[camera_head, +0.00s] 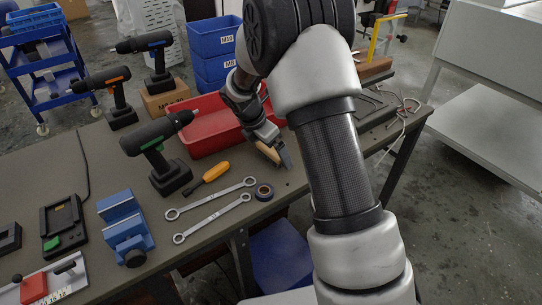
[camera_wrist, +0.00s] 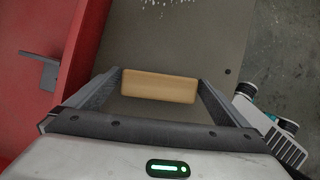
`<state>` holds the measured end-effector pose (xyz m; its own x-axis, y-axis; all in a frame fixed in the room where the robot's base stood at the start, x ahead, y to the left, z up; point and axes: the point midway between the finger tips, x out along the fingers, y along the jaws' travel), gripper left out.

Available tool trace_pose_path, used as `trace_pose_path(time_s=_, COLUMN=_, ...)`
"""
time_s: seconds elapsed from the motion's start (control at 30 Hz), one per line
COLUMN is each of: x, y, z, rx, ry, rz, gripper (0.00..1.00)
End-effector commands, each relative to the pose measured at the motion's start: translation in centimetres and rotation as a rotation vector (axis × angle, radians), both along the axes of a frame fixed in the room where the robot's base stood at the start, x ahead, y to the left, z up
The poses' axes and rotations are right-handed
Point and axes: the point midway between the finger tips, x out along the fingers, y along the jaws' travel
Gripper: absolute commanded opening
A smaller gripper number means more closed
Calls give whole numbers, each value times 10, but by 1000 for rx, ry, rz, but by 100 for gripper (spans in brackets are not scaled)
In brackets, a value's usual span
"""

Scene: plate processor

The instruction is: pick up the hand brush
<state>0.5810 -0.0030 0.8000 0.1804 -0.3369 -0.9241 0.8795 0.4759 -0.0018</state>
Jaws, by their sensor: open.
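The hand brush shows in the wrist view as a pale wooden block (camera_wrist: 160,87) lying across the space between my fingertips. In the head view only a small tan part of it (camera_head: 267,152) shows below my gripper, at the table's front edge side. My gripper (camera_head: 274,156) points down over the tabletop, just right of the red tray. In the wrist view my gripper (camera_wrist: 159,80) is open, with one finger at each end of the block. I cannot tell whether the fingers touch it. The brush's bristles are not visible.
A red tray (camera_head: 203,139) stands close left of my gripper. The table's front edge is close to my gripper.

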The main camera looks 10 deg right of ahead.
Motion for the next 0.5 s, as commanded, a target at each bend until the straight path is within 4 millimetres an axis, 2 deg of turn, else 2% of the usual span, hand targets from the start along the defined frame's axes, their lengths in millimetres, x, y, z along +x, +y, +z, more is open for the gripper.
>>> trace_pose_path(time_s=0.13, x=0, y=0, z=1, rx=0, ry=-1, rz=0, gripper=100)
trace_pose_path(time_s=0.37, x=0, y=0, z=1, rx=0, ry=-1, rz=0, gripper=63)
trace_pose_path(time_s=0.5, x=0, y=0, z=2, rx=0, ry=-2, rz=1, gripper=62)
